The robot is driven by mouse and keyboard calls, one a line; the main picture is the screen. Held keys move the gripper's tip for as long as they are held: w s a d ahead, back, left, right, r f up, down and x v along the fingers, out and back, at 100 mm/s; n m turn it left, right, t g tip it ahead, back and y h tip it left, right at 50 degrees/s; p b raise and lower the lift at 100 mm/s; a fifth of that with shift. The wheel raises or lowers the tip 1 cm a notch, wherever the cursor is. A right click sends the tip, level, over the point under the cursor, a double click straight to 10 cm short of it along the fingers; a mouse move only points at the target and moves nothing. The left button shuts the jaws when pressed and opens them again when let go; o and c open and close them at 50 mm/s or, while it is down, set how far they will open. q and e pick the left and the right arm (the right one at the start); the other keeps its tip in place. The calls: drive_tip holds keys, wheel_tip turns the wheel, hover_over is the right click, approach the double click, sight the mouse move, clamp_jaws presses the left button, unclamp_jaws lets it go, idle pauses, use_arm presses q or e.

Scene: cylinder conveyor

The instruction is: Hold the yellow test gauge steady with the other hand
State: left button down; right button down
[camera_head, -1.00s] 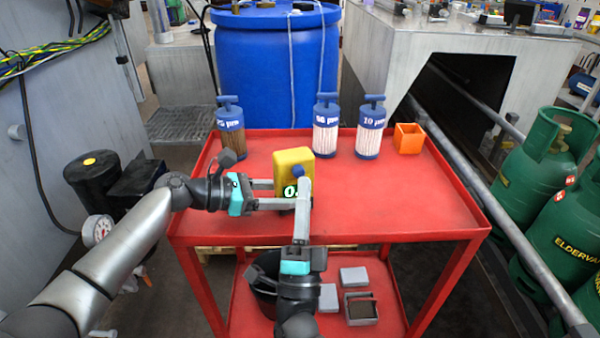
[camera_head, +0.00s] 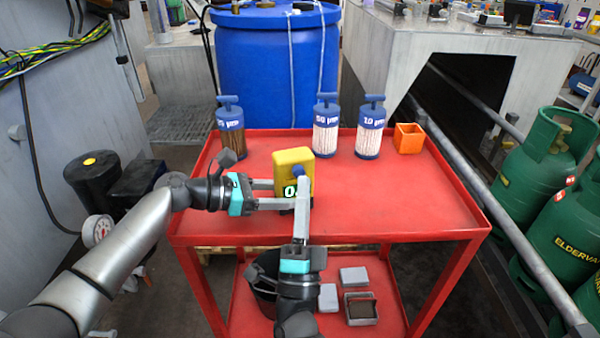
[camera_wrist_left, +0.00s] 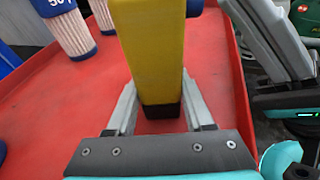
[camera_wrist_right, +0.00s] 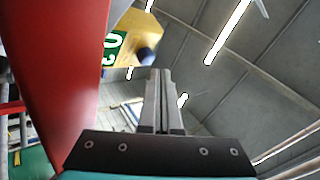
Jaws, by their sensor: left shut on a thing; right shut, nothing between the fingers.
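In the right wrist view the closed fingers (camera_wrist_right: 160,90) show beside the gauge (camera_wrist_right: 135,42); contact is unclear.
The red cart (camera_head: 400,195) carries several blue-capped filter cylinders at its back, among them one marked 10 µm (camera_head: 370,128). An orange open box (camera_head: 408,138) stands at the back right. The right part of the top is clear. Green gas cylinders (camera_head: 565,235) stand right.

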use_arm(q)
drive_tip(key=shift+f, duration=0.15)
use_arm(e)
drive_tip(key=shift+w+a, duration=0.1)
drive_tip(key=shift+w, duration=0.25)
drive_tip(key=shift+w+a+r, duration=0.1)
drive_tip(key=shift+w+r, duration=0.05)
use_arm(q)
drive_tip(key=shift+s+r, duration=0.2)
drive_tip(key=shift+r, duration=0.15)
use_arm(e)
drive_tip(key=shift+w, duration=0.35)
idle(0.7)
use_arm(q)
drive_tip(key=shift+w+f, duration=0.1)
drive_tip(key=shift+w, duration=0.05)
use_arm(e)
drive_tip(key=shift+s, duration=0.3)
drive_tip(key=shift+s+r, duration=0.1)
use_arm(q)
drive_tip(key=shift+w+f, duration=0.1)
drive_tip(key=shift+w, duration=0.05)
use_arm(e)
drive_tip(key=shift+s+d, duration=0.25)
drive_tip(key=shift+s, duration=0.55)
drive_tip(key=shift+s+d, duration=0.3)
drive_tip(key=shift+s, duration=0.55)
drive_tip(key=shift+s+d, duration=0.25)
drive_tip(key=shift+s, duration=0.55)
